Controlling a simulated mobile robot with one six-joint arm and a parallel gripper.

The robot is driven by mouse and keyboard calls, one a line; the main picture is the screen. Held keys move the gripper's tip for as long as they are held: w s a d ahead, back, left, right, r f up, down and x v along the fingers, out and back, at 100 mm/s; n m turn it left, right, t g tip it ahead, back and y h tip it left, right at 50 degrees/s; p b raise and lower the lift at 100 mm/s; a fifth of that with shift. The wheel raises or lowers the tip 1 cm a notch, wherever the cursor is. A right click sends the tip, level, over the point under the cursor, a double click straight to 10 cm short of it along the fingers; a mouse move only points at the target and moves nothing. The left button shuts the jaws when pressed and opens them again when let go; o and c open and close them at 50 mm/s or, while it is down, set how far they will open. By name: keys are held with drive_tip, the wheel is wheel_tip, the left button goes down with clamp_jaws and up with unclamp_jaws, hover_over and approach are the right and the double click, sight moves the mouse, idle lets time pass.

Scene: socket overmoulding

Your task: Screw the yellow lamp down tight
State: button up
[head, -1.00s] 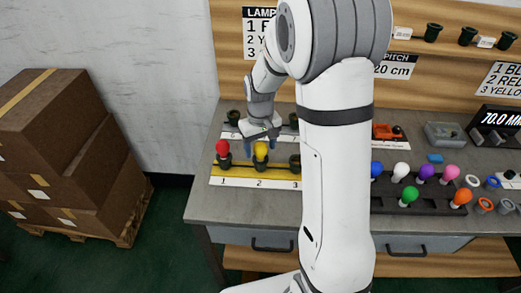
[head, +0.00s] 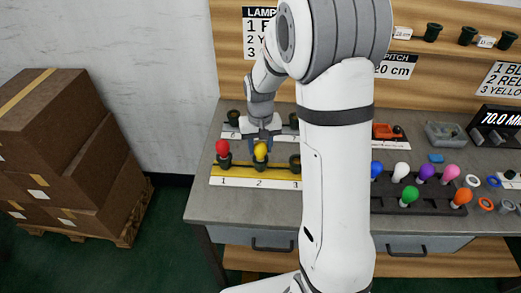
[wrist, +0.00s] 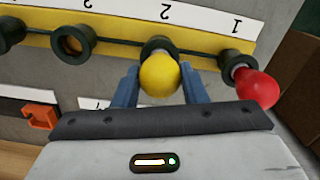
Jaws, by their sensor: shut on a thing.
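The yellow lamp (head: 261,151) stands in the socket marked 2 on the yellow strip (head: 232,170). It also shows in the wrist view (wrist: 159,76), with the dark rim of socket 2 (wrist: 158,45) behind it. My gripper (head: 261,147) is shut on the yellow lamp, one blue finger on each side of the bulb. How deep the lamp's thread sits is hidden by the bulb and fingers.
The red lamp (head: 222,148) stands in socket 1, close beside my gripper. Socket 3 (head: 295,162) is empty. A dark rack (head: 420,208) with several coloured lamps lies to the right. A back row of sockets (head: 233,117) stands behind the strip.

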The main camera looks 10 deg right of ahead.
drive_tip(key=shift+m, duration=0.7)
drive_tip(key=shift+m, duration=0.5)
drive_tip(key=o, duration=0.4)
drive_tip(key=shift+m, duration=0.4)
drive_tip(key=o, duration=0.5)
drive_tip(key=shift+o, duration=0.2)
